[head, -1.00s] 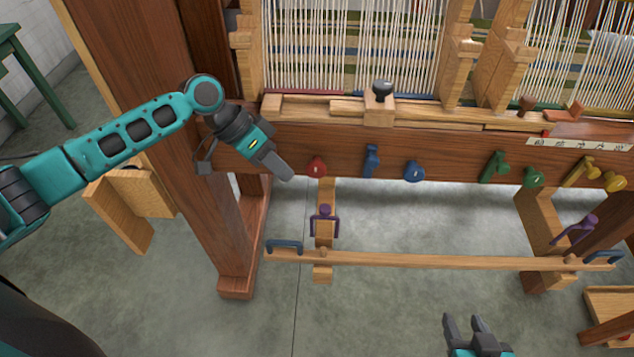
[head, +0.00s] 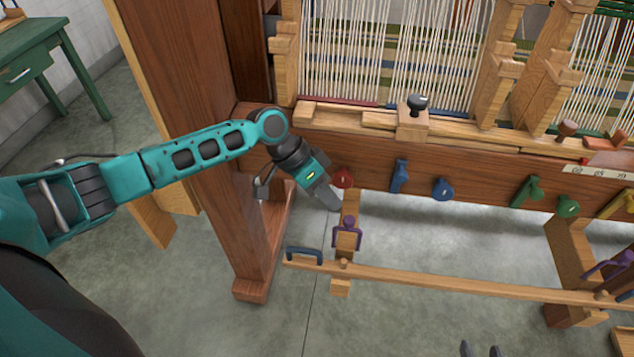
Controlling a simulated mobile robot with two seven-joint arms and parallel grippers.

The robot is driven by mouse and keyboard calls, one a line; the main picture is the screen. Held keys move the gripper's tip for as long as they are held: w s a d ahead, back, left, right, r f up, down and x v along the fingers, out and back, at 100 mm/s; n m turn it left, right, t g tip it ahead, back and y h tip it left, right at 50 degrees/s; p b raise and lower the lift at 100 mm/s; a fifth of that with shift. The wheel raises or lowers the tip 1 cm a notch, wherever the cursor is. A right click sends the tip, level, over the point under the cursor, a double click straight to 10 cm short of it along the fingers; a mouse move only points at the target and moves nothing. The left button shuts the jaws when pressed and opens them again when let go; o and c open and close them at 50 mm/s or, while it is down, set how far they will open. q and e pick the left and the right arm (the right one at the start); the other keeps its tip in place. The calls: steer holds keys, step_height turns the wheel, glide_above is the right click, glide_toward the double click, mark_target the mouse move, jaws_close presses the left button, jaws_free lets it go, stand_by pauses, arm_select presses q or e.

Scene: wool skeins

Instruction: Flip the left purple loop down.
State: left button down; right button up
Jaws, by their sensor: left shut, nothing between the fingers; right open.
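The left purple loop (head: 347,222) is a small bracket with a round knob on top and two legs pointing down. It sits on a light wooden upright (head: 345,203) under the loom's front beam. My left gripper (head: 334,205) is shut and empty, its tip just up and left of the loop's knob. I cannot tell whether they touch. A second purple loop (head: 612,263) is at the right edge, tilted. My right gripper (head: 480,350) is open at the bottom edge, mostly cut off, far from the left loop.
A red knob (head: 343,178) sits on the beam (head: 470,178) just above my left gripper, with blue and green handles further right. A thin wooden rail (head: 450,278) with a blue handle (head: 304,255) runs below the loop. A thick post (head: 190,130) stands left.

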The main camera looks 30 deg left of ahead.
arm_select(q)
steer(key=shift+x, duration=1.1)
arm_select(e)
steer(key=shift+a, duration=0.1)
steer(key=shift+r, duration=0.1)
